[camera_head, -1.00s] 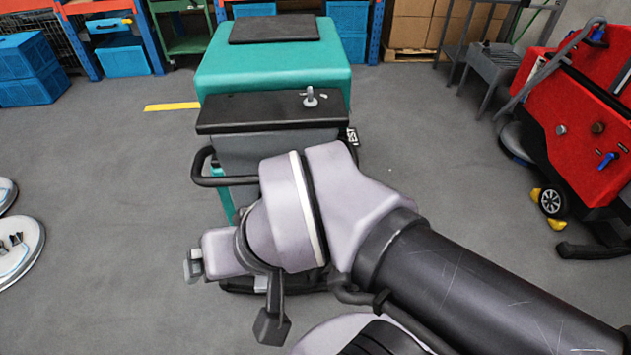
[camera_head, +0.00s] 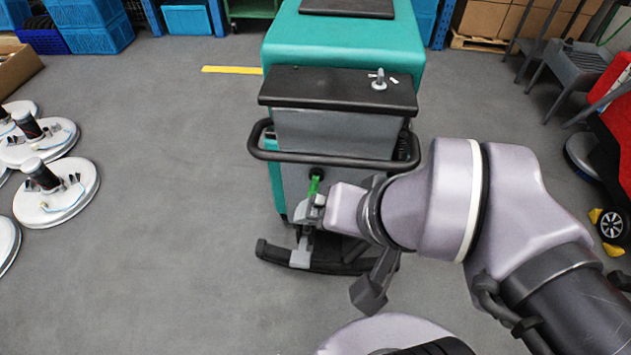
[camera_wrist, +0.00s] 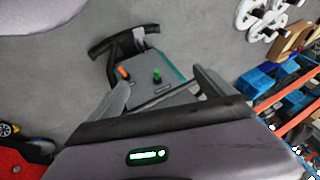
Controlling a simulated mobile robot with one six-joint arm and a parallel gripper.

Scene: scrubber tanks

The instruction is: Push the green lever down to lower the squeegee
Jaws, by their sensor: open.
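The green lever (camera_head: 314,185) sticks up at the rear of the teal scrubber (camera_head: 345,45), below the handlebar (camera_head: 270,152). In the wrist view the green lever (camera_wrist: 156,76) shows between my spread fingers, with an orange knob (camera_wrist: 122,73) to its left. My gripper (camera_head: 309,208) is open and empty. In the head view it overlaps the area just below the lever; I cannot tell whether it touches. The dark curved squeegee (camera_head: 345,268) lies low behind the machine, near the floor, partly hidden by my arm. It also shows in the wrist view (camera_wrist: 112,42).
The black handlebar loops out above the lever. White round pads (camera_head: 58,192) lie on the floor at left. A red machine (camera_head: 618,140) stands at right. Blue crates (camera_head: 95,30) are at the back left.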

